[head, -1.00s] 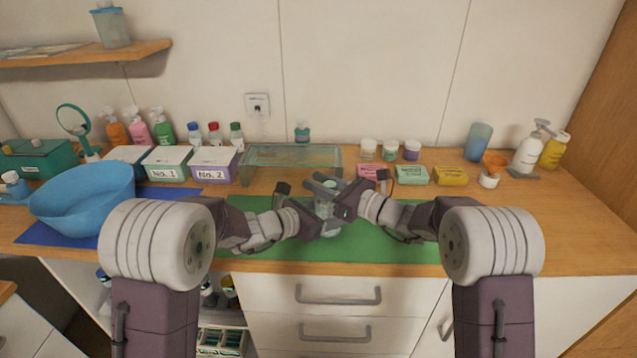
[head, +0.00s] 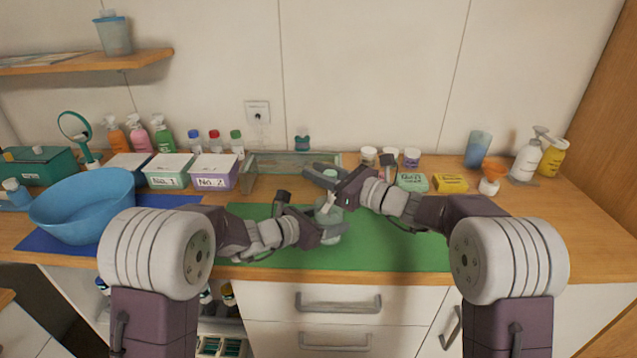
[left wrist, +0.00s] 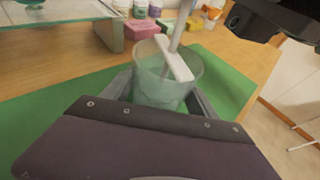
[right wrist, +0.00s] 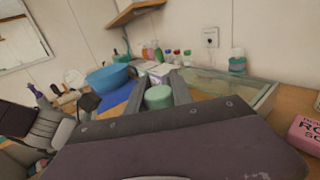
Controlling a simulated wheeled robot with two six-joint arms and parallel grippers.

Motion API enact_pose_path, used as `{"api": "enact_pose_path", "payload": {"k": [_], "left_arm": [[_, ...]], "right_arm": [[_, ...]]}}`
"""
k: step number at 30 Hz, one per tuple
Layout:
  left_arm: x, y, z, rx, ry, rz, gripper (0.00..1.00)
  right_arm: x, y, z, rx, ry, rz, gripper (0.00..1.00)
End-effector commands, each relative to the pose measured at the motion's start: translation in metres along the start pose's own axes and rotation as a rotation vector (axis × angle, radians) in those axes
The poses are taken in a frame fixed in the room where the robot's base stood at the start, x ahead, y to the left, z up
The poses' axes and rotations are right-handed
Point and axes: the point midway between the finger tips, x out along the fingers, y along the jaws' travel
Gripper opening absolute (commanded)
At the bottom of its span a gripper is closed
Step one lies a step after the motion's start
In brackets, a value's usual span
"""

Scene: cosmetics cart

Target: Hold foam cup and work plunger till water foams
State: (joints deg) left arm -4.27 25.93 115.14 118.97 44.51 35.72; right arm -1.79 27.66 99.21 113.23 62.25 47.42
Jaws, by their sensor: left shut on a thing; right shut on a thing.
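The foam cup (left wrist: 150,88) is a clear, greenish cup standing on the green mat (head: 400,245). My left gripper (head: 324,232) is shut around the cup's side. The plunger (left wrist: 175,60) shows in the left wrist view as a grey rod with a white crossbar at the cup's mouth. My right gripper (head: 333,185) is above the cup and shut on the plunger's top, a round pale green knob (right wrist: 158,97) between the fingers in the right wrist view. The fingers and arms hide much of the cup in the head view. I cannot make out foam.
A glass stand (head: 262,168) is just behind the mat. Soap bars (head: 450,183), small jars and pump bottles stand at back right. The mat's right part is clear.

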Motion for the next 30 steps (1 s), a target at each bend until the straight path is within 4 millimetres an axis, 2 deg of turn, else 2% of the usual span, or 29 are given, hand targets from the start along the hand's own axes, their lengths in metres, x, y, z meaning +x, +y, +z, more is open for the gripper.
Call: {"api": "enact_pose_path", "payload": {"k": [7,8,9,10,20,23,30], "left_arm": [[0.0,0.001,-0.001,-0.003,0.001,0.002,0.14],[0.0,0.001,-0.001,-0.004,0.001,0.002,0.14],[0.0,0.001,-0.001,-0.003,0.001,0.002,0.14],[0.0,0.001,-0.001,-0.003,0.001,0.001,0.14],[0.0,0.0,0.0,-0.002,0.001,0.0,0.14],[0.0,0.0,0.0,-0.001,0.001,0.0,0.14],[0.0,0.0,0.0,-0.001,0.001,0.0,0.14]], "right_arm": [[0.0,-0.001,0.001,-0.001,-0.001,-0.003,0.0],[0.0,-0.001,0.001,-0.001,-0.001,-0.003,0.36],[0.0,-0.001,0.001,-0.001,-0.001,-0.003,0.47],[0.0,-0.001,0.0,-0.001,-0.001,-0.003,0.5],[-0.003,-0.001,0.0,0.0,0.0,-0.002,0.5],[-0.018,-0.002,0.0,0.0,-0.001,-0.005,0.5],[-0.08,-0.002,0.0,-0.001,0.0,-0.007,0.5]]}}
